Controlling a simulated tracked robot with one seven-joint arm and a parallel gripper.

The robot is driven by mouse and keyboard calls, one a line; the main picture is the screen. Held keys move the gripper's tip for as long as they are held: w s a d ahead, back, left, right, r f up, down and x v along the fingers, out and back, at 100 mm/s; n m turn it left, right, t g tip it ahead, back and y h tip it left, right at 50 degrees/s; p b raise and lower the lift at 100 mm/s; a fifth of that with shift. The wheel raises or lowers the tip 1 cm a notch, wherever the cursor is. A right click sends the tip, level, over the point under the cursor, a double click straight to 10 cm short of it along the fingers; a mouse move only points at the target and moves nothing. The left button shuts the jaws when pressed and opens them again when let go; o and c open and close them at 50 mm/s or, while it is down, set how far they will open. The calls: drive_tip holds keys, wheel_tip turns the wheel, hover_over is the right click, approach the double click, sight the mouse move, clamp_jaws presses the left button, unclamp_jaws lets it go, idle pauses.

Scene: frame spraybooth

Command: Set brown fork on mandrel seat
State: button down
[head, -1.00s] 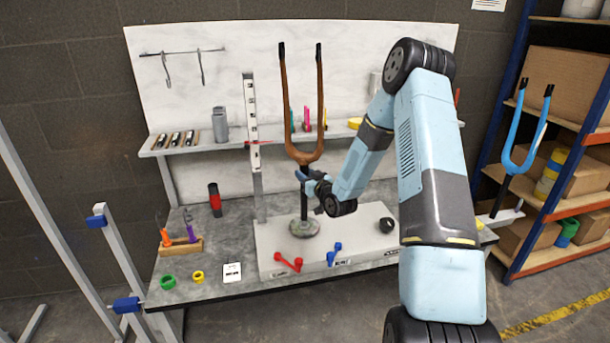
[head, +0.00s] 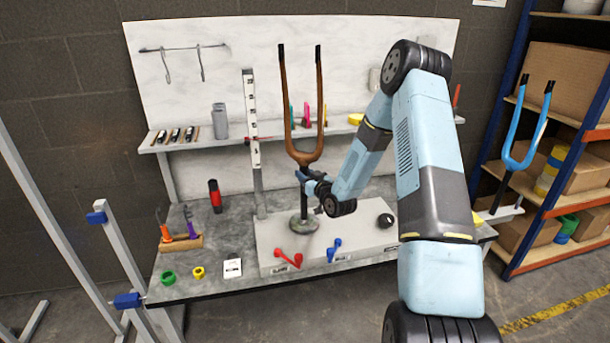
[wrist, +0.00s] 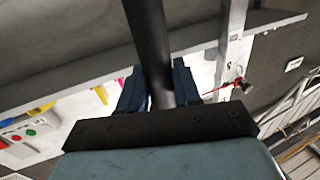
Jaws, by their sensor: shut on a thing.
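The brown fork (head: 305,157) stands upright, prongs up with black tips, above the pale block on the bench. Its dark lower tube runs down to a round grey seat (head: 304,222); I cannot tell whether the tube's foot rests in the seat or is just in front of it. My gripper (head: 303,176) is shut on the dark tube just below the fork crown. In the wrist view the dark tube (wrist: 150,50) passes between my gripper's blue fingers (wrist: 158,88). My fingers hide part of the tube.
The pale block (head: 270,236) carries red (head: 288,258) and blue (head: 334,250) handles and a black knob (head: 386,220). A white ruled post (head: 251,120) stands close left of the fork. A shelf (head: 230,142) runs behind. A blue fork (head: 520,150) stands at the right rack.

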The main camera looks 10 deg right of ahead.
drive_tip(key=shift+f, duration=0.7)
drive_tip(key=c, duration=0.7)
unclamp_jaws()
drive_tip(key=shift+f, duration=0.1)
drive_tip(key=shift+s, duration=0.1)
drive_tip(key=v, duration=1.3)
drive_tip(key=shift+s, duration=0.25)
drive_tip(key=shift+d, duration=0.1)
